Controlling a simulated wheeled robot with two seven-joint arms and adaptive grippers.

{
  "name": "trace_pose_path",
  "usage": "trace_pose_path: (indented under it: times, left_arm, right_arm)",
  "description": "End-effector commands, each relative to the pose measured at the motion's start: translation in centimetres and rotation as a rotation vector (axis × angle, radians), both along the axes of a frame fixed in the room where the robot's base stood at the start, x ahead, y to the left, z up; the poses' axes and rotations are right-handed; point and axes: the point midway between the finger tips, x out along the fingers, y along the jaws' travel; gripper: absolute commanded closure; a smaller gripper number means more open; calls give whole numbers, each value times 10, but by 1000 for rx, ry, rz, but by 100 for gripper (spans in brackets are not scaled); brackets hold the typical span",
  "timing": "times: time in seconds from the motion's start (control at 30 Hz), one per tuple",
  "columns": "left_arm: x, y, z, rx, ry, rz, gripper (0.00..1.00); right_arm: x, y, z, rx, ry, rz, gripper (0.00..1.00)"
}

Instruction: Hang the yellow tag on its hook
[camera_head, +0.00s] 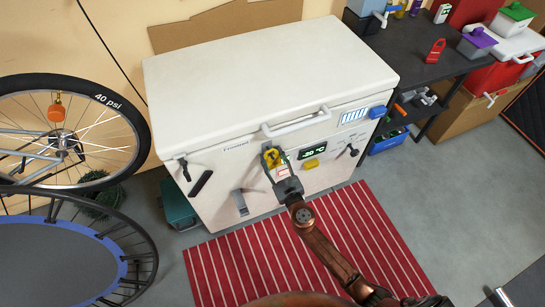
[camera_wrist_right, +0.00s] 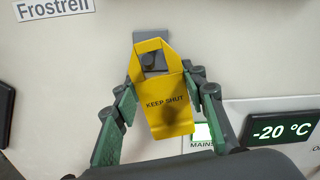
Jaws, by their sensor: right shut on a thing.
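The yellow tag (camera_wrist_right: 168,103) reads "KEEP SHUT" and has a strap loop at its top. My right gripper (camera_wrist_right: 160,92) is shut on the tag, with a green finger at each side edge. The grey hook plate (camera_wrist_right: 152,50) with its dark peg is on the white freezer front. In the right wrist view the peg shows inside the loop's opening; I cannot tell whether the strap rests on it. In the head view my right gripper (camera_head: 274,163) and the tag are at the freezer front below the handle. My left gripper is not in view.
The white chest freezer (camera_head: 260,70) has a lid handle (camera_head: 296,122), a green "-20 °C" display (camera_head: 313,153) and a yellow piece (camera_head: 312,164) beside the gripper. A striped red mat (camera_head: 235,265) lies in front. A dark shelf (camera_head: 420,50) with small items stands at right.

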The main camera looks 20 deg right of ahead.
Motion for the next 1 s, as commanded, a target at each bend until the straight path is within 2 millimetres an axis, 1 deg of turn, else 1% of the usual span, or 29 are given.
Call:
trace_pose_path:
  times: [0.03,0.07,0.33,0.53,0.6,0.73,0.87,1.0]
  left_arm:
    - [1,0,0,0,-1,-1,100]
    - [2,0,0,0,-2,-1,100]
    - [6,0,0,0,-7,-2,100]
    - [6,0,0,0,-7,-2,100]
    - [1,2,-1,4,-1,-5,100]
    - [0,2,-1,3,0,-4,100]
    - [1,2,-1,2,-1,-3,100]
    - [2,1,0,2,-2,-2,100]
  right_arm:
    - [0,0,0,0,0,0,86]
    - [0,0,0,0,0,0,60]
    - [0,0,0,0,0,0,41]
    - [0,0,0,0,0,0,41]
    - [-1,0,0,0,0,0,41]
    - [-9,0,-1,0,1,0,41]
    - [-30,-2,-1,1,2,0,41]
    - [-61,-3,-2,0,3,-1,41]
